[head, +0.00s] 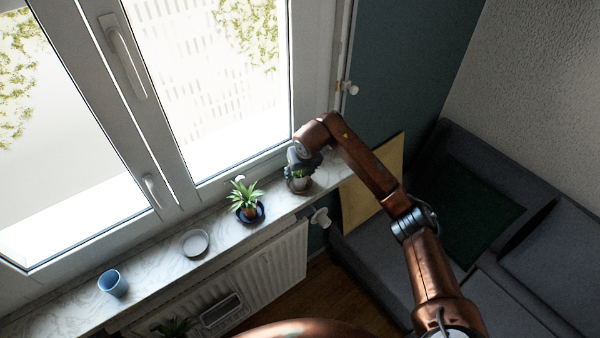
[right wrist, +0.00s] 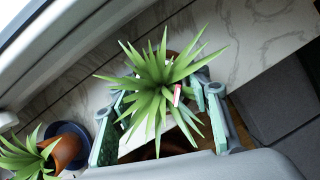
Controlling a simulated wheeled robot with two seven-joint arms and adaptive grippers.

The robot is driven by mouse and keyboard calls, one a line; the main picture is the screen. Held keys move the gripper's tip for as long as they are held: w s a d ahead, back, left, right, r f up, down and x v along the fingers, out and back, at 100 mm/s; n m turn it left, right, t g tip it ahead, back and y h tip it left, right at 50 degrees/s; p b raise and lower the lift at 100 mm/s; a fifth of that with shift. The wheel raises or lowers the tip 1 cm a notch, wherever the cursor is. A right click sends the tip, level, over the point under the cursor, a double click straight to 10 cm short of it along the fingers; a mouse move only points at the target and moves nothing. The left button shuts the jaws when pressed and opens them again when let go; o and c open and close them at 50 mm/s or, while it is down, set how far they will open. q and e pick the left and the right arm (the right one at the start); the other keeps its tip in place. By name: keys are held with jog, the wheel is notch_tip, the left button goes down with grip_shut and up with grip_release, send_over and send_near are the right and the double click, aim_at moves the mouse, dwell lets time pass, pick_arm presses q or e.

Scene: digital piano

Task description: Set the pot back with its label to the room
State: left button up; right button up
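A potted spiky green plant (head: 299,183) stands at the right end of the marble sill, partly hidden under my right gripper (head: 304,162). In the right wrist view its leaves (right wrist: 158,88) spread between the fingers of the right gripper (right wrist: 160,122). A bit of brown pot or saucer (right wrist: 173,56) shows behind the leaves. A small red and white tag (right wrist: 177,95) shows among the leaves. The fingers are wide apart, one on each side of the plant; leaves hide whether they touch the pot. My left gripper is not in view.
Another plant (head: 245,197) in a terracotta pot on a blue saucer (head: 262,212) stands to the left. Further left are a pale dish (head: 195,243) and a blue cup (head: 113,283). The window (head: 230,80) is behind; a radiator (head: 270,262) and grey sofa (head: 480,200) are nearby.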

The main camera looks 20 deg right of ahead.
aim_at(299, 174)
jog(key=o, duration=0.3)
jog(key=shift+p+v, duration=1.85)
jog(key=shift+v, duration=0.7)
jog(key=shift+r, duration=0.1)
jog(key=v, duration=1.1)
jog(key=shift+s+r, duration=0.3)
